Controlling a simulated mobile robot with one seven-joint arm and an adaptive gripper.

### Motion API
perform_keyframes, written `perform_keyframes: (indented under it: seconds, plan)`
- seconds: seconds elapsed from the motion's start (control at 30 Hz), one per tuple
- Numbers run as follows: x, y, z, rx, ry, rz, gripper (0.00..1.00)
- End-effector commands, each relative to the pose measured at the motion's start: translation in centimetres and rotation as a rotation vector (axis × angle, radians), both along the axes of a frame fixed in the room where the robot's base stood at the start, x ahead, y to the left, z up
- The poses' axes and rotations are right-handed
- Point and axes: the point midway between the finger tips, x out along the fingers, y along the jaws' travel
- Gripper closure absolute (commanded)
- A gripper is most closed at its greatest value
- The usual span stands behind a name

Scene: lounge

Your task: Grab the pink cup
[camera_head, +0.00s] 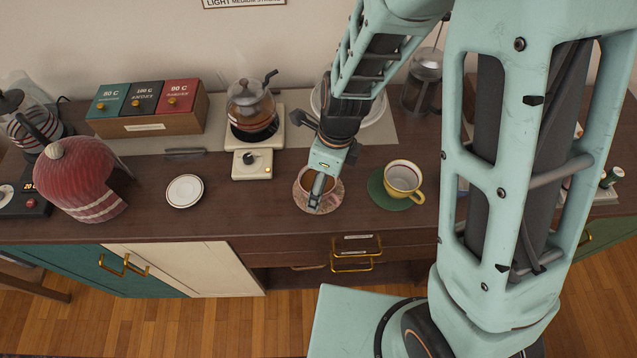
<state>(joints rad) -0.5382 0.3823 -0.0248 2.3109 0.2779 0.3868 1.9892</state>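The pink cup (306,183) stands on the brown counter on a pinkish saucer (338,198), near the front edge. My gripper (317,200) reaches down from above, directly over the cup, and hides much of it. The fingers overlap the cup in this view; I cannot tell whether they touch it, reach inside it or hover above it. I also cannot tell how far apart they are.
A yellow cup (403,178) on a green saucer (380,194) stands close on the right. A glass pot (251,105) on a white burner (252,164) stands behind left. A small white plate (185,191) and a red knitted cover (78,178) are further left.

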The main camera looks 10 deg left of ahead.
Motion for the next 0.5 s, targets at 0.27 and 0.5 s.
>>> perform_keyframes:
  seconds: [0.27,0.5]
  plan:
    - [0.01,0.00,0.03,0.000,0.000,0.000,0.50]
    - [0.02,0.02,0.06,0.001,-0.001,0.000,0.72]
